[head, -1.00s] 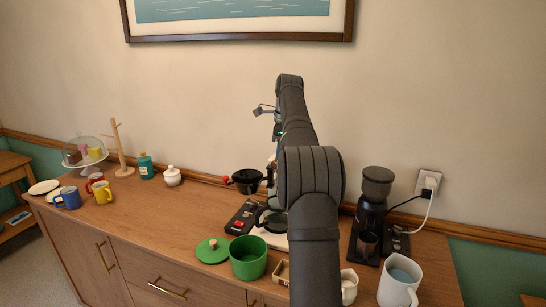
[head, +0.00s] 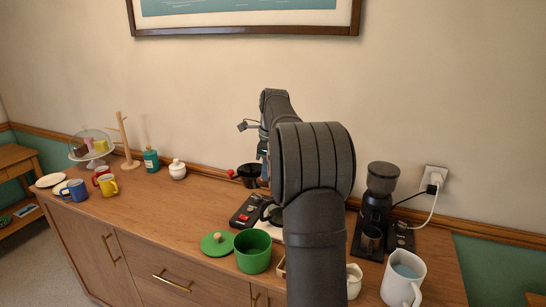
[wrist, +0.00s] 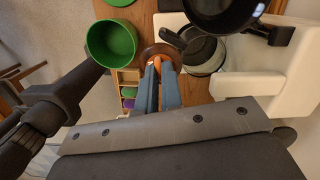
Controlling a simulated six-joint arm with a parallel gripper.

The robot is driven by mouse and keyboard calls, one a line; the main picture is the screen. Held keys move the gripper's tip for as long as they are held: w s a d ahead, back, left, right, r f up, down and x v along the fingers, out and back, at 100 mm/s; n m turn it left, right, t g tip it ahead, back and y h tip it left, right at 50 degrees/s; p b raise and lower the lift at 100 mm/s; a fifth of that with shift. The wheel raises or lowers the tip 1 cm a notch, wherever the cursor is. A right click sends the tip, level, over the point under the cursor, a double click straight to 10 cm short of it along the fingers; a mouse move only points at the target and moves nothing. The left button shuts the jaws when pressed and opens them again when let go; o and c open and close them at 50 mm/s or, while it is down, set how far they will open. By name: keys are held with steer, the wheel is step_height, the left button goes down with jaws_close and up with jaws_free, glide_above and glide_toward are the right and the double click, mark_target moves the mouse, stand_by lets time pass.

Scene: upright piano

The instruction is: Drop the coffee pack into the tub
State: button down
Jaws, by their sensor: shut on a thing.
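My gripper (wrist: 157,66) shows in the wrist view with its blue fingers and orange tips close together. It is shut on a round brown thing, which looks like the coffee pack (wrist: 151,50). The green tub (wrist: 110,42) is open and empty, left of the gripper in the wrist view. In the head view the tub (head: 253,252) stands near the cabinet's front edge, with its green lid (head: 217,243) lying to its left.
A small wooden box (wrist: 128,76) with green and purple packs lies beside the fingers. A glass carafe (wrist: 203,52) and a white coffee machine (wrist: 285,85) are to the right. A grinder (head: 376,210) and a white jug (head: 404,278) stand right of my arm.

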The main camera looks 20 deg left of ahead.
steer(key=s+d+f, duration=0.3)
steer(key=s+f, duration=0.4)
steer(key=s, duration=0.5)
steer(key=shift+a+f, duration=0.2)
steer(key=shift+f, duration=2.75)
steer(key=c, duration=1.5)
jaws_free()
steer(key=shift+w+r, duration=0.1)
steer(key=shift+r, duration=0.05)
steer(key=r, duration=0.5)
steer(key=d+r, duration=0.1)
steer(key=r, duration=0.5)
steer(key=d+r, duration=0.1)
steer(key=r, duration=0.5)
steer(key=shift+w, duration=0.15)
